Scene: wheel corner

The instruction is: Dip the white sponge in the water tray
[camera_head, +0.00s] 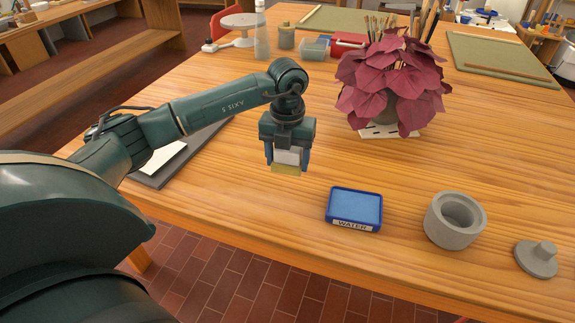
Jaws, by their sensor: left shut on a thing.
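My left gripper (287,160) is shut on the white sponge (287,169), and its fingers cover the sponge's sides. The sponge looks white above and yellowish along its lower part. The gripper points down, with the sponge to the left of and a little behind the water tray; its exact height over the table is hard to tell. The water tray (354,227) is a shallow blue tray with light blue water and a label reading WATER. It sits near the table's front edge. My right gripper is not in view.
A grey stone pot (454,228) and its grey lid (536,259) stand right of the tray. A red-leaved plant (390,84) stands behind the tray. A dark board with white paper (170,157) lies at the left. The wooden table (410,170) is clear between plant and tray.

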